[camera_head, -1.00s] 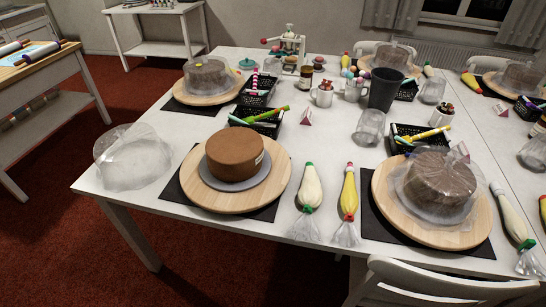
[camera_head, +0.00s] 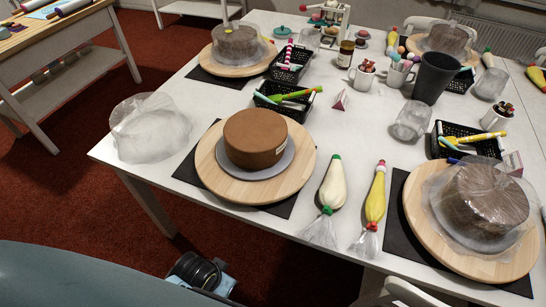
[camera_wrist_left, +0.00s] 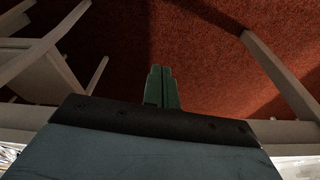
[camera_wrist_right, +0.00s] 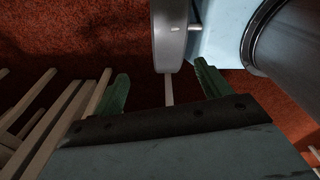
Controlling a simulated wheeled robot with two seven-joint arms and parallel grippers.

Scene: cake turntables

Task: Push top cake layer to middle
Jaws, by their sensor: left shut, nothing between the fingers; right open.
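A brown round cake (camera_head: 255,140) stands on a grey disc (camera_head: 255,172) on a round wooden turntable (camera_head: 215,180), left of the table's middle. A small pale label shows low on its right side. I cannot make out a seam between layers. My left gripper (camera_wrist_left: 162,85) is shut and empty in the left wrist view, over red carpet. My right gripper (camera_wrist_right: 160,75) is open and empty in the right wrist view, also low over carpet. Neither gripper's fingers show in the head view, and both are away from the cake.
A crumpled clear cover (camera_head: 148,128) lies left of the cake. A black basket (camera_head: 285,104) stands behind it. White (camera_head: 332,190) and yellow (camera_head: 373,200) piping bags lie to its right. A wrapped cake (camera_head: 484,203) stands farther right. The table's front edge is near.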

